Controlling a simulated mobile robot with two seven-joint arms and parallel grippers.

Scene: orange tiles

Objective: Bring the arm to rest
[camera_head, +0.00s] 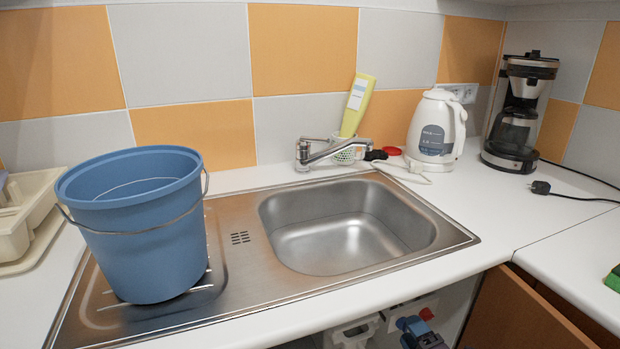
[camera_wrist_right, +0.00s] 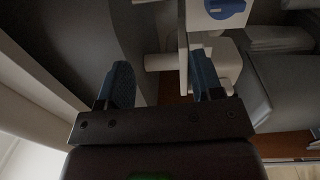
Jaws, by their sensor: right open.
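My right gripper (camera_wrist_right: 162,80) shows in the right wrist view. Its two blue-padded fingers are apart with nothing between them. Behind the fingers are grey and white rounded parts and a white piece with a blue disc, in dim light. In the head view, white, grey and blue mechanical parts show at the bottom edge, below the counter front; I cannot make out fingertips there. My left gripper is not identifiable in either view.
A blue bucket (camera_head: 135,235) stands on the drainboard left of the empty steel sink (camera_head: 345,240). A tap (camera_head: 320,150), yellow bottle (camera_head: 357,105), white kettle (camera_head: 435,130) and coffee maker (camera_head: 517,115) stand behind. A brown cabinet panel (camera_head: 525,315) is below. The right counter is mostly clear.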

